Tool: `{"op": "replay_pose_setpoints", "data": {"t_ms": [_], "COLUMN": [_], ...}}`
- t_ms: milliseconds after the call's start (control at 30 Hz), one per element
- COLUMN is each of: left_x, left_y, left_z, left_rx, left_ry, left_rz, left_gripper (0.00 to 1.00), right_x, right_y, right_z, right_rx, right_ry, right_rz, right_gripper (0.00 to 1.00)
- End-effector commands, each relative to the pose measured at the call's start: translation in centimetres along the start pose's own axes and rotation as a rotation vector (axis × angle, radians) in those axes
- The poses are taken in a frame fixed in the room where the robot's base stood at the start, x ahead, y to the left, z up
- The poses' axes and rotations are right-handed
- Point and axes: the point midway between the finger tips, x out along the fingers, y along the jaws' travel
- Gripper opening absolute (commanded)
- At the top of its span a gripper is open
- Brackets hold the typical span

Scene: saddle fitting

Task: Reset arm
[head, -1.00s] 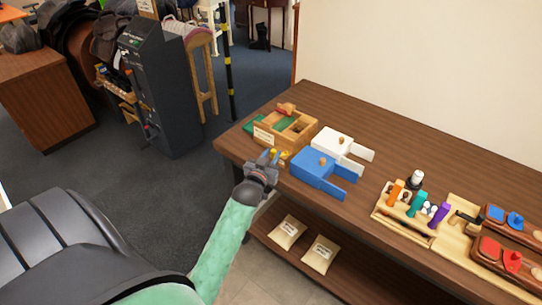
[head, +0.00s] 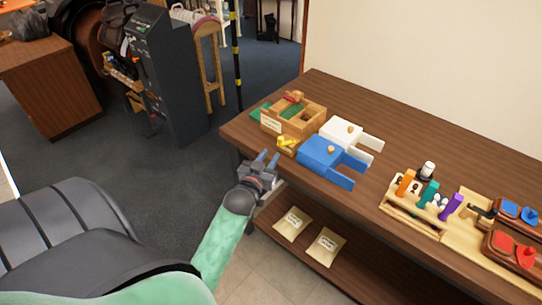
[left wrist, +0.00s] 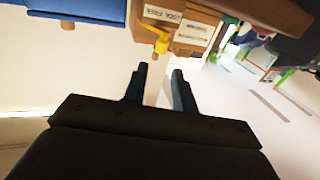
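My left gripper (head: 267,160) is off the front edge of the wooden table (head: 400,150), near its left end. Its two fingers stand apart with nothing between them; they also show in the left wrist view (left wrist: 160,78). A small yellow piece (head: 288,141) lies on the table just beyond the fingertips, apart from them, beside a labelled wooden box (head: 296,112). The yellow piece shows in the left wrist view (left wrist: 160,40) too. My right gripper is in neither view.
A blue box (head: 322,153) and a white box (head: 342,134) stand right of the wooden box. A wooden rack with coloured-handled tools (head: 415,215) is farther right. Two bags (head: 293,223) lie on the lower shelf. A dark machine (head: 165,70) stands left of the table.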

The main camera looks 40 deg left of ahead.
Motion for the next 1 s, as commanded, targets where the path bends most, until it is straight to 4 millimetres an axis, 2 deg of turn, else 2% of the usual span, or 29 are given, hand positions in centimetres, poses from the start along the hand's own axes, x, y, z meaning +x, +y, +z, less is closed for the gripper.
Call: {"op": "replay_pose_setpoints", "data": {"t_ms": [533,667,767,867,1000], "left_x": [0.0,0.0,0.1,0.0,-0.8], "left_y": [0.0,-0.1,-0.5,-0.1,1.6], "left_z": [0.0,1.1,4.5,9.5,17.3], "left_rx": [0.005,0.021,0.036,0.047,0.060], "left_ry": [-0.001,-0.056,-0.168,-0.298,-0.486], "left_rz": [0.000,-0.006,-0.015,-0.011,0.016], "left_gripper": [0.27,0.27,0.27,0.27,0.27], "right_x": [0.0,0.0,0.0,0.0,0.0], "right_y": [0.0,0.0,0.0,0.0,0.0], "right_z": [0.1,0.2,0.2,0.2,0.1], "right_rx": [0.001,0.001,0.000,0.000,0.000], "right_ry": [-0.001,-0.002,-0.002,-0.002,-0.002], "right_rz": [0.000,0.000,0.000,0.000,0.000], "right_gripper": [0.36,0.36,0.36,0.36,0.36]}}
